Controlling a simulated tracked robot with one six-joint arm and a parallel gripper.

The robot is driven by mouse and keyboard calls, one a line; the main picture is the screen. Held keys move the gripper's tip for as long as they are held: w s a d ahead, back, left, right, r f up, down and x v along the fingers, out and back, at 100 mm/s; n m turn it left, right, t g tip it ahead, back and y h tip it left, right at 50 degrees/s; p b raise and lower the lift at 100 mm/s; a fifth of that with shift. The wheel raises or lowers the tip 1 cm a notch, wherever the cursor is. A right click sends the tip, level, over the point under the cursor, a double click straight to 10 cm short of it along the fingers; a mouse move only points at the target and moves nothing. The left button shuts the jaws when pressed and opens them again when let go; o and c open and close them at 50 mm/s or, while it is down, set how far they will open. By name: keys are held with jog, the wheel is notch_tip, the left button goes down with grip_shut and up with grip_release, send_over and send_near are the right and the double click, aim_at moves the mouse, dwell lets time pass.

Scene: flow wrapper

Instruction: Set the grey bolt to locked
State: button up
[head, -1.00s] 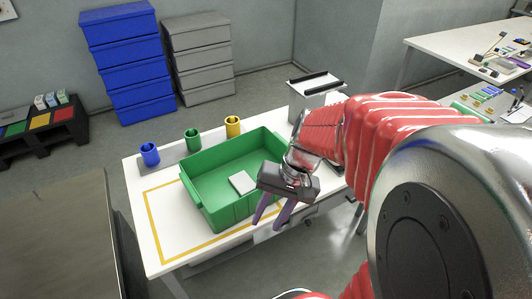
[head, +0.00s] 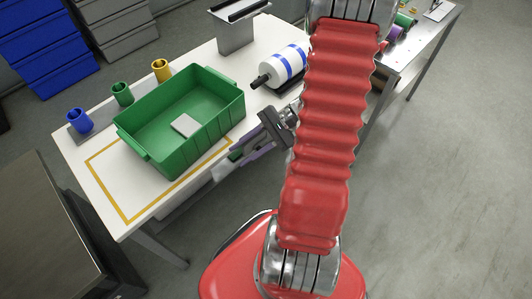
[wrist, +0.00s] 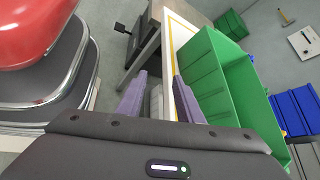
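I cannot make out the grey bolt in either view. My gripper (head: 236,157) hangs at the front edge of the white table (head: 190,58), beside the right front corner of the green bin (head: 143,147). In the wrist view its two purple fingers (wrist: 160,75) stand apart with nothing held between them. Pale grey parts at the table's front (wrist: 156,103) show beyond the gap, too small to identify. The green bin also shows close to the right finger in the wrist view (wrist: 208,75).
A pale block (head: 186,125) lies in the bin. Blue (head: 79,121), green (head: 122,94) and yellow (head: 161,71) cups stand behind it. A white roll with blue bands (head: 283,68) and a grey stand (head: 236,35) are at the table's right. A dark cabinet (head: 45,225) stands left.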

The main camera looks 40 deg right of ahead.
jog(key=s+d+f+m+t+h, duration=0.4)
jog(key=d+f+m+t+h, duration=0.1)
jog(key=f+m, duration=0.4)
jog(key=s+d+f+m+t+h, duration=0.5)
jog(key=d+f+m+t, duration=0.3)
jog(key=f, duration=0.4)
jog(key=d+m, duration=0.1)
jog(key=m, duration=0.1)
jog(key=shift+f+m+t+h, duration=0.25)
jog(key=shift+m+t+h, duration=0.05)
jog(key=shift+h, duration=0.1)
jog(key=shift+w, duration=0.2)
jog(key=w, duration=1.3)
jog(key=shift+w+a, duration=0.2)
jog(key=shift+w, duration=0.1)
jog(key=shift+c, duration=0.4)
grip_shut()
